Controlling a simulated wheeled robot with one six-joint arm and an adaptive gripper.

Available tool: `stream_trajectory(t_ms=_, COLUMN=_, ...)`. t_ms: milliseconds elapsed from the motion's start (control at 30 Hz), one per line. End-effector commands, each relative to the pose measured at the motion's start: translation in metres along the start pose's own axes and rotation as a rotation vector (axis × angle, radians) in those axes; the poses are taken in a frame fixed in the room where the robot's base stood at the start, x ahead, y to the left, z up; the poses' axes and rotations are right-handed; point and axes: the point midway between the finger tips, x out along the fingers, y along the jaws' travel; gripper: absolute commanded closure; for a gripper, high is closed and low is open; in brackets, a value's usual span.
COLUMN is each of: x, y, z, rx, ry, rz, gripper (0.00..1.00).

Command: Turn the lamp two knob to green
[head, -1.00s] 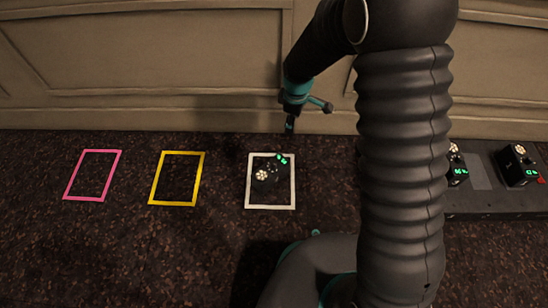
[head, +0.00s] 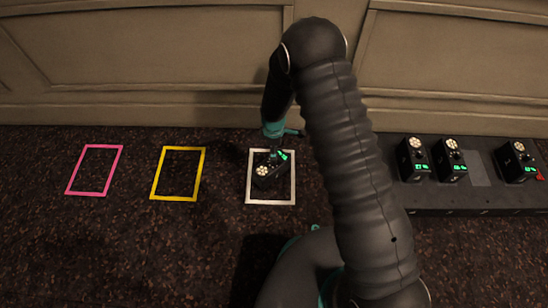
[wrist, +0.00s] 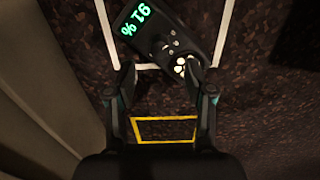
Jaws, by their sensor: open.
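A small black module (head: 266,172) with a pale dotted round face and a green-lit readout lies inside the white outline. My gripper (head: 273,152) is above the module's far part in the head view. In the wrist view my gripper (wrist: 162,80) has its fingers apart, with nothing between them; the right fingertip is near the dotted face, contact unclear. No green lamp is clear.
A grey rack (head: 480,205) at the right holds more black modules with green readouts, an empty pale slot (head: 481,168) and a red mark (head: 540,175). Empty yellow (head: 154,185) and pink (head: 71,180) outlines lie left of the white outline (head: 249,185). A panelled wall (head: 150,60) stands behind.

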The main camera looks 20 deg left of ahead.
Motion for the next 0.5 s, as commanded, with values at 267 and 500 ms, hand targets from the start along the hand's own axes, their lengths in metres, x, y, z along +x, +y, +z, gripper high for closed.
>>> stream_trajectory(t_ms=267, x=0.045, y=0.0, z=0.0, rx=0.001, ry=0.0, rz=-0.001, gripper=0.47)
stream_trajectory(t_ms=500, x=0.059, y=0.0, z=0.0, rx=0.001, ry=0.0, rz=0.0, gripper=0.47)
